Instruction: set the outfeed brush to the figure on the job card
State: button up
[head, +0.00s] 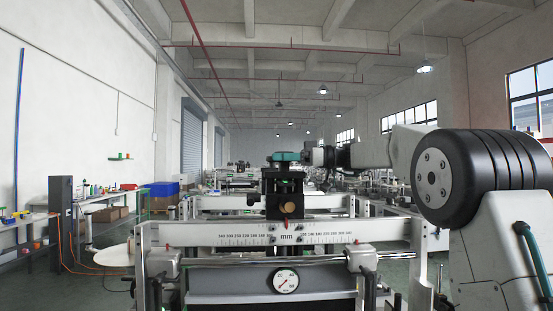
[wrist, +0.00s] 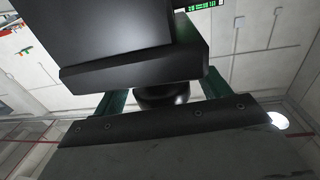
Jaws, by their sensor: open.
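My gripper (head: 285,157) shows small and teal in the head view, at the top of a black carriage (head: 270,187) on the machine's white cross beam. In the wrist view, my two green fingers (wrist: 163,92) stand apart, with a round black knob (wrist: 165,97) between them, just under a big black block (wrist: 130,45). I cannot tell whether the fingers touch the knob. A brass knob (head: 290,207) is on the carriage front. The beam bears a millimetre scale (head: 325,239) with a red pointer (head: 258,226). I cannot make out the outfeed brush or the job card.
A round dial (head: 286,281) sits below the scale, under a shiny rod. A green-lit readout (wrist: 205,5) shows partly at the top of the wrist view. Blue crates (head: 160,190) and workbenches stand at the left. More machines stand behind.

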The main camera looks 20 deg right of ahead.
jog(key=shift+w+a, duration=0.15)
jog(key=shift+a, duration=0.55)
jog(key=c, duration=0.9)
jog(key=shift+c, duration=0.2)
jog(key=shift+m+t, duration=0.3)
jog(key=shift+t, duration=0.2)
jog(key=m+t+h, duration=0.2)
jog(key=t, duration=0.1)
jog(key=shift+w+m+t, duration=0.15)
jog(key=shift+m+t, duration=0.25)
jog(key=m+t+h, duration=0.1)
jog(key=t+h, duration=0.1)
jog(key=m+t+h, duration=0.2)
jog(key=shift+w+d+m, duration=0.2)
jog(key=shift+m, duration=0.1)
jog(key=m+t+h, duration=0.2)
jog(key=h, duration=0.1)
jog(key=shift+w+d+m+h, duration=0.15)
jog(key=shift+m+h, duration=0.15)
jog(key=shift+w+d+m+t+h, duration=0.15)
jog(key=shift+m+t+h, duration=0.35)
jog(key=shift+h, duration=0.4)
jog(key=shift+s+d+m+t+h, duration=0.1)
jog(key=shift+m+t+h, duration=0.2)
jog(key=shift+m+h, duration=0.5)
